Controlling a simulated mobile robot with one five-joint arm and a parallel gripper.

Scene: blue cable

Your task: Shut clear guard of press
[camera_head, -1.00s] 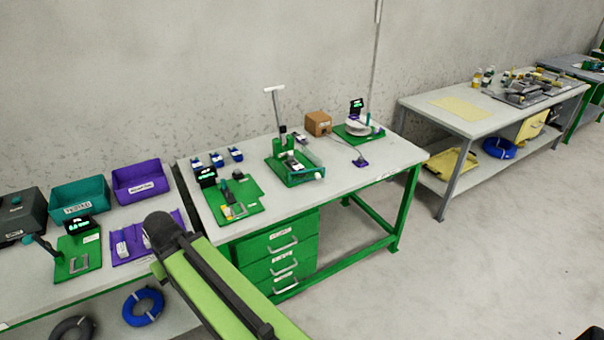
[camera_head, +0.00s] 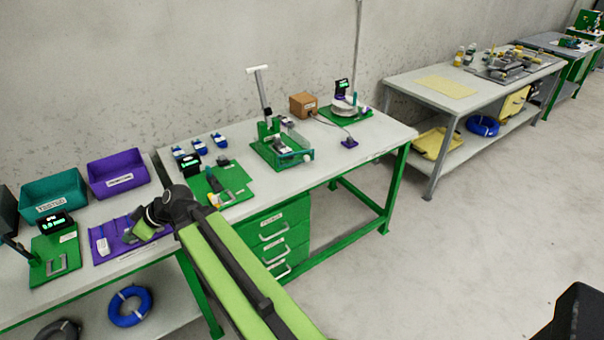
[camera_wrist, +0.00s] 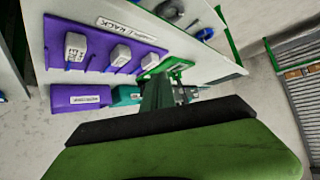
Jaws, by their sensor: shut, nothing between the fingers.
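The press (camera_head: 276,145) stands on the middle table in the head view, with a green base and a tall grey lever (camera_head: 262,92) tipped by a pale crossbar. Its clear guard (camera_head: 296,154) shows faintly at the front right of the base, with a teal piece at its edge. I cannot tell how far the guard stands open. My gripper (camera_head: 146,232) is shut and empty at the end of my green arm. It is over the purple rack at the left table, well left of the press and apart from it. The press is not clear in the wrist view.
The purple rack (camera_wrist: 100,48) holds white blocks in the wrist view. A green board (camera_head: 218,183) with tools lies left of the press. A brown box (camera_head: 303,104) and a reel (camera_head: 343,107) stand behind it. Open floor lies right of the table.

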